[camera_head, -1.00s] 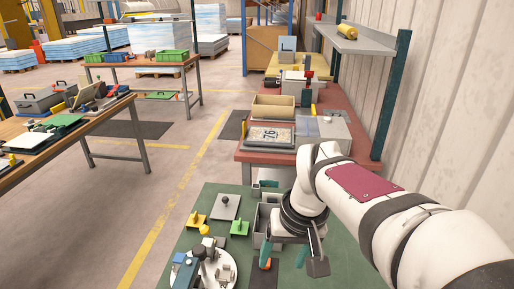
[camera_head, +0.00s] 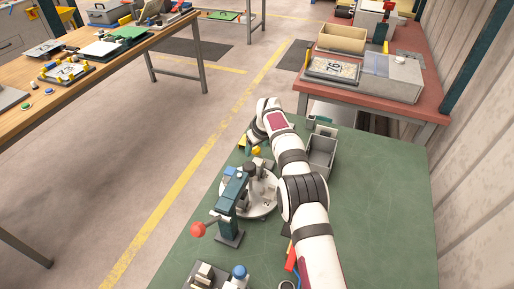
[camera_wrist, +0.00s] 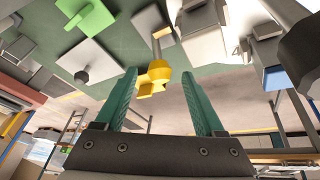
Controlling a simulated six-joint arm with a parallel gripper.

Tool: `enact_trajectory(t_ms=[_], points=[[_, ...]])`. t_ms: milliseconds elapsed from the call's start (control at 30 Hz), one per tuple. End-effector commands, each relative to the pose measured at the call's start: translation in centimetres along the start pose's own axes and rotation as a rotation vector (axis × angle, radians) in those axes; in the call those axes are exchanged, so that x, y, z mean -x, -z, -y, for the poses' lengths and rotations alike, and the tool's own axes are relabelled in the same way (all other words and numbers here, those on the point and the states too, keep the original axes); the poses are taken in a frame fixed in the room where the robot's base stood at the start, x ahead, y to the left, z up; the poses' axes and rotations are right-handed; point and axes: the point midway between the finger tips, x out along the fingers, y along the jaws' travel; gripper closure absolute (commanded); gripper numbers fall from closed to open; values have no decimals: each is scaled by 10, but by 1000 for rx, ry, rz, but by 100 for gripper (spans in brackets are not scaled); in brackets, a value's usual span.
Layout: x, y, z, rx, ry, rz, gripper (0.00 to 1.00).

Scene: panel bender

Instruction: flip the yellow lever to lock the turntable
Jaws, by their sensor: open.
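The yellow lever's round knob (camera_wrist: 159,71) shows in the wrist view on a thin grey rod. It lies between the two green fingers of my gripper (camera_wrist: 160,76), which are apart, with a gap on either side. Whether the knob is at fingertip depth is hard to tell. In the head view the knob (camera_head: 256,151) is a small yellow ball at the far edge of the white round turntable (camera_head: 262,207). My arm passes beside the turntable and hides most of the gripper there.
A dark post with a red ball handle (camera_head: 198,229) stands at the turntable's near left. A grey bin (camera_head: 320,155) is right of my arm. A green block (camera_wrist: 97,17) shows in the wrist view. The green table's right side (camera_head: 385,200) is clear.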

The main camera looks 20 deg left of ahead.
Motion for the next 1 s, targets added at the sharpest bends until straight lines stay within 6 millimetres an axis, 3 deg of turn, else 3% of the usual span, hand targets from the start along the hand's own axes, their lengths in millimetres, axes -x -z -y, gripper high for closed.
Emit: enact_trajectory(t_ms=[133, 467, 833, 867, 1000], points=[[-13, 0, 0, 0, 0, 1, 29], [-16, 0, 0, -1, 0, 0, 29], [-16, 0, 0, -1, 0, 0, 96], [-16, 0, 0, -1, 0, 1, 100], [-16, 0, 0, -1, 0, 1, 100]])
